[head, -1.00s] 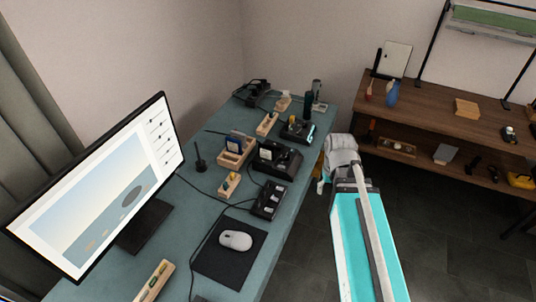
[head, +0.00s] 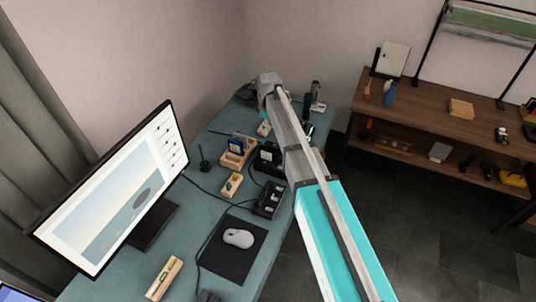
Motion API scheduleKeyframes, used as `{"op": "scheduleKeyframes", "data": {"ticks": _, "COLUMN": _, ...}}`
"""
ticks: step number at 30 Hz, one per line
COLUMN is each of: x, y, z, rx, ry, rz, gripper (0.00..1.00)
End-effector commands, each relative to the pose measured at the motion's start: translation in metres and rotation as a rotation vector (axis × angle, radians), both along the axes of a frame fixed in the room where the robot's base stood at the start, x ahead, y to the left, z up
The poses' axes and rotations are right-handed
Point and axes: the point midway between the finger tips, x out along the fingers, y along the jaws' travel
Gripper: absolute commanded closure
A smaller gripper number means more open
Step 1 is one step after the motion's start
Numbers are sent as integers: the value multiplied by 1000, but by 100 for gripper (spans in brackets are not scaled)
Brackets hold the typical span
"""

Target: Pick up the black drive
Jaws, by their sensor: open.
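My gripper (head: 264,110) is at the far end of my arm, above the back part of the blue-green desk (head: 215,213). It is open, but small and partly hidden by my wrist, and I see nothing held in it. I cannot tell which small thing is the black drive. Dark devices stand below and right of the gripper: a black dock (head: 268,160), partly covered by my arm, and a black box with small items (head: 269,199). Wooden holders stand beside them: one with a blue item (head: 236,155), a small one (head: 231,185) and one in front (head: 164,277).
A monitor (head: 115,190) stands at the desk's left. A mouse (head: 238,238) lies on a dark mat (head: 231,258). A dark upright item (head: 204,164) and cables are near the middle. A brown shelf (head: 430,112) with several objects stands at the right, with open floor before it.

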Motion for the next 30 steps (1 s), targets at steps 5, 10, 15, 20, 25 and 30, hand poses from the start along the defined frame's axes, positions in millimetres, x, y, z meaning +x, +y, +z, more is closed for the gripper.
{"op": "scheduleKeyframes", "data": {"ticks": 5, "x": 3, "y": 4, "z": 1, "rx": 0, "ry": 0, "rz": 18, "gripper": 39}}
{"op": "scheduleKeyframes", "data": {"ticks": 10, "x": 2, "y": 3, "z": 1, "rx": 0, "ry": 0, "rz": 16, "gripper": 39}}
{"op": "scheduleKeyframes", "data": {"ticks": 15, "x": 2, "y": 3, "z": -1, "rx": 0, "ry": 0, "rz": 14, "gripper": 39}}
{"op": "scheduleKeyframes", "data": {"ticks": 20, "x": 2, "y": 2, "z": -9, "rx": 0, "ry": 0, "rz": 13, "gripper": 39}}
{"op": "scheduleKeyframes", "data": {"ticks": 25, "x": 3, "y": 2, "z": -22, "rx": 0, "ry": 0, "rz": 13, "gripper": 39}}
{"op": "scheduleKeyframes", "data": {"ticks": 30, "x": 3, "y": 2, "z": -35, "rx": 0, "ry": 0, "rz": 12, "gripper": 39}}
